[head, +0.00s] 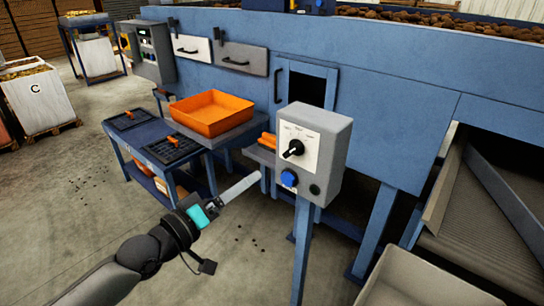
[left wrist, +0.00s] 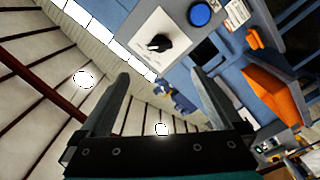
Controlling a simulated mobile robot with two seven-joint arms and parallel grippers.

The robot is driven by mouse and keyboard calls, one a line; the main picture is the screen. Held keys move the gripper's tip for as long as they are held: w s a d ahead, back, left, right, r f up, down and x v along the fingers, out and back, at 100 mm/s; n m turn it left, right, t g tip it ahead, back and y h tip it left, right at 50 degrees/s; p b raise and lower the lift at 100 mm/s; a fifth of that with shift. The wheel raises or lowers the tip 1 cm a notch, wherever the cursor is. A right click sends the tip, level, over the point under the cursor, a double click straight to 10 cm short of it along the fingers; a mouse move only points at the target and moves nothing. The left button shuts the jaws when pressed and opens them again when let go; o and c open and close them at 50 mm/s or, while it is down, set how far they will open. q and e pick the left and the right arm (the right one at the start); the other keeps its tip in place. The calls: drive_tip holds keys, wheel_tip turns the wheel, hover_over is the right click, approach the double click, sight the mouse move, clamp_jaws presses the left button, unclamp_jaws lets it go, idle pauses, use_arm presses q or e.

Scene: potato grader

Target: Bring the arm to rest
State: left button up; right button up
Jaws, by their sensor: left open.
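My left arm reaches in from the bottom left in the head view. Its gripper (head: 252,182) is in the air just left of and below the grey control box (head: 328,150), apart from it as far as I can tell. In the left wrist view the two fingers of the left gripper (left wrist: 162,80) are spread with nothing between them. The box carries a black rotary knob (head: 293,148) and a blue button (head: 288,178); the knob (left wrist: 158,42) and button (left wrist: 199,14) also show beyond the fingers in the left wrist view. My right gripper is out of view.
The blue grader machine (head: 390,90) fills the back. A pale bin (head: 420,280) is at bottom right. Floor at lower left is open.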

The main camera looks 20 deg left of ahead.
use_arm(q)
drive_tip(key=s+a+f+g+y+b, duration=0.2)
drive_tip(key=s+f, duration=0.1)
drive_tip(key=f, duration=1)
drive_tip(key=s+a+f+m+g+y+b, duration=0.1)
drive_tip(key=s+a+f+g+y+b, duration=0.15)
drive_tip(key=f, duration=1.05)
drive_tip(key=s+a+f+g+y+b, duration=0.1)
drive_tip(key=s+a+f+g+b, duration=0.15)
drive_tip(key=f, duration=1.05)
drive_tip(key=s+d+f+m+g+b, duration=0.2)
drive_tip(key=s+f, duration=0.6)
drive_tip(key=f, duration=0.2)
drive_tip(key=s+d+f+m+g+b, duration=0.1)
drive_tip(key=s+d+f+m+g, duration=0.15)
drive_tip(key=s+f, duration=0.6)
drive_tip(key=s+d+f+m+g+b, duration=0.1)
drive_tip(key=s+d+f+g, duration=0.1)
drive_tip(key=s, duration=0.5)
drive_tip(key=s+d+f+m+g+b, duration=0.1)
drive_tip(key=s+d+f+m+g, duration=0.1)
drive_tip(key=s+d+f, duration=0.2)
drive_tip(key=s+f, duration=0.3)
drive_tip(key=s, duration=0.1)
drive_tip(key=shift+s+y, duration=0.15)
drive_tip(key=shift+y, duration=0.2)
drive_tip(key=shift+d+f+g, duration=0.1)
drive_tip(key=shift+g, duration=0.15)
